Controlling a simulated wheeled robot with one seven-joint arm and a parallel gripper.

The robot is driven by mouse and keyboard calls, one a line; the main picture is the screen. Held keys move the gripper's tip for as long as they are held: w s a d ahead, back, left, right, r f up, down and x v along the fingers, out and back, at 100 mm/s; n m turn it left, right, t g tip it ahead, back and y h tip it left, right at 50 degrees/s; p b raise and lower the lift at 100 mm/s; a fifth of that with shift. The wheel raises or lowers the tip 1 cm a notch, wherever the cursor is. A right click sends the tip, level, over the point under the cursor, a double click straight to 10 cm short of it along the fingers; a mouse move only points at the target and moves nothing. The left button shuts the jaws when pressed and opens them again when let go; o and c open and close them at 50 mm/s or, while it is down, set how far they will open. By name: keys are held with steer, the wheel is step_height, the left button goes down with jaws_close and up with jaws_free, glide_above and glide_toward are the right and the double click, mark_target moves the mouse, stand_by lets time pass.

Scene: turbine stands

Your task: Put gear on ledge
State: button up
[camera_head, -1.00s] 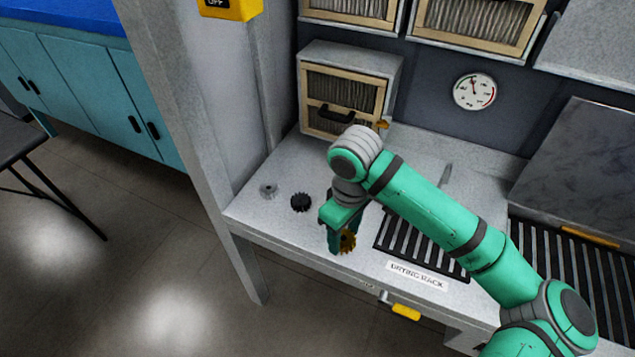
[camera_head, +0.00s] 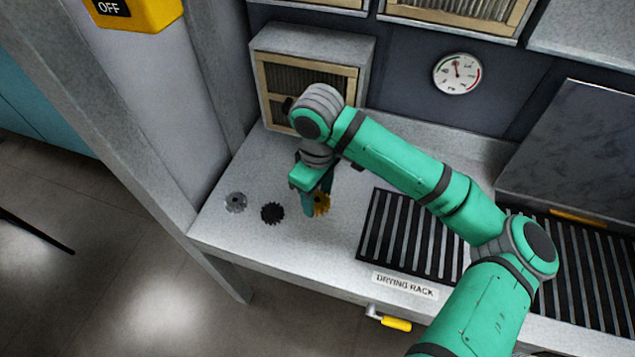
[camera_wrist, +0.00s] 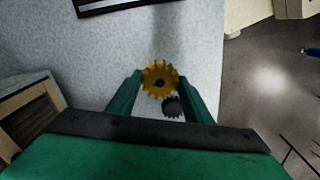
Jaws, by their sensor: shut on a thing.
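My gripper (camera_head: 314,204) is shut on a yellow gear (camera_head: 322,203) and holds it over the grey ledge (camera_head: 225,228), left of the drying rack. In the wrist view the yellow gear (camera_wrist: 160,78) sits between my two green fingertips (camera_wrist: 164,80). A black gear (camera_head: 272,213) lies on the ledge just left of my gripper; it also shows in the wrist view (camera_wrist: 173,106), partly behind the held gear. A grey gear (camera_head: 235,202) lies farther left on the ledge. I cannot tell how high the held gear is above the surface.
The black slatted drying rack (camera_head: 410,245) is to the right, with its label (camera_head: 404,285) on the front edge. A wood-framed filter box (camera_head: 312,60) stands behind my gripper. A yellow handle (camera_head: 396,324) sticks out below the front edge. A post (camera_head: 120,130) rises at the left.

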steer(key=shift+w+f, duration=0.35)
steer(key=shift+f, duration=0.15)
steer(key=f, duration=0.4)
steer(key=shift+s+f, duration=0.3)
steer(key=shift+s, duration=0.05)
steer(key=shift+w+f, duration=0.1)
steer(key=shift+f, duration=1.2)
steer(key=shift+f, duration=0.35)
steer(key=o, duration=1.8)
steer(key=shift+r, duration=3.5)
